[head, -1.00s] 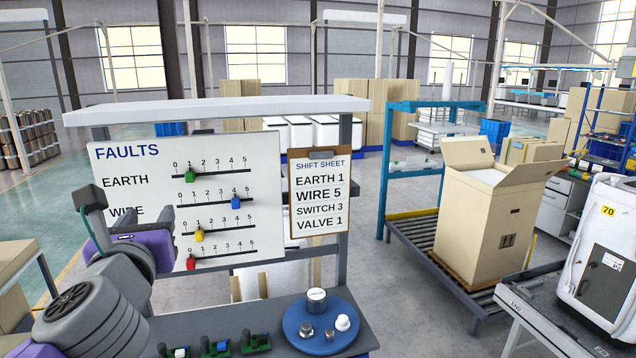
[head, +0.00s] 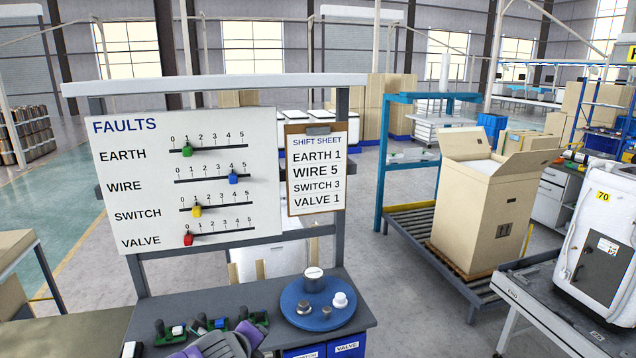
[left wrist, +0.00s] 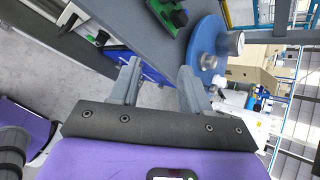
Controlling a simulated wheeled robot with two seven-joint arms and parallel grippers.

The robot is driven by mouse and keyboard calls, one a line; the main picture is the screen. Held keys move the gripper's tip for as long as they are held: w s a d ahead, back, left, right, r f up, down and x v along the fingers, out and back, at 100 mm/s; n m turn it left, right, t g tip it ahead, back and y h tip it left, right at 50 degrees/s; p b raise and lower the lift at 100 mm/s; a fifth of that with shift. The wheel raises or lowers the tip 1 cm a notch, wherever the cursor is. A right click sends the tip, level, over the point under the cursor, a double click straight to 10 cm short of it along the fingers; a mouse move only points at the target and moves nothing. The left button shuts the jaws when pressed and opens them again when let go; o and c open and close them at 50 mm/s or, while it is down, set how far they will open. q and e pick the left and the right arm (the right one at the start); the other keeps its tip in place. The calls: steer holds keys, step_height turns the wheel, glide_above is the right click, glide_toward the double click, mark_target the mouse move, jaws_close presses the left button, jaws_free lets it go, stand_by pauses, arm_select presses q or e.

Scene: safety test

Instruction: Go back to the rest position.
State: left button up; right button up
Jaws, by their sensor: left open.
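My left arm, purple and grey, shows at the bottom edge of the head view, low in front of the bench; its fingers are not clear there. In the left wrist view my left gripper (left wrist: 159,68) is open, with nothing between its fingers. The FAULTS board (head: 130,190) stands behind the bench, fully in sight. Its green slider (head: 187,151) is at 1, blue slider (head: 233,178) at 4, yellow slider (head: 196,210) at 1 and red slider (head: 188,239) at 0. My right gripper is not in view.
The grey bench (head: 250,283) carries a blue round tray (head: 293,318) with metal parts and a white knob, and several green-based parts. A shift sheet (head: 317,175) hangs beside the board. A tall carton (head: 480,215) stands on a roller conveyor (head: 415,222) at right.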

arm_select(q)
steer(key=s+d+f+n+g+h+b, duration=0.15)
steer(key=s+f+n, duration=0.3)
steer(key=f, duration=0.65)
steer(key=s+d+f+n+g+b, duration=0.1)
steer(key=s+f+n+g+b, duration=0.3)
steer(key=f, duration=0.6)
steer(key=s+d+f+n+g+h+p, duration=0.15)
steer(key=f+n, duration=0.35)
steer(key=f, duration=0.6)
steer(key=s+f+n+g+b, duration=0.2)
steer(key=s+f+n+b, duration=0.2)
steer(key=s+f+n, duration=1.1)
step_height(320, 180, down, 2)
steer(key=shift+s+f, duration=0.1)
steer(key=shift+s, duration=0.75)
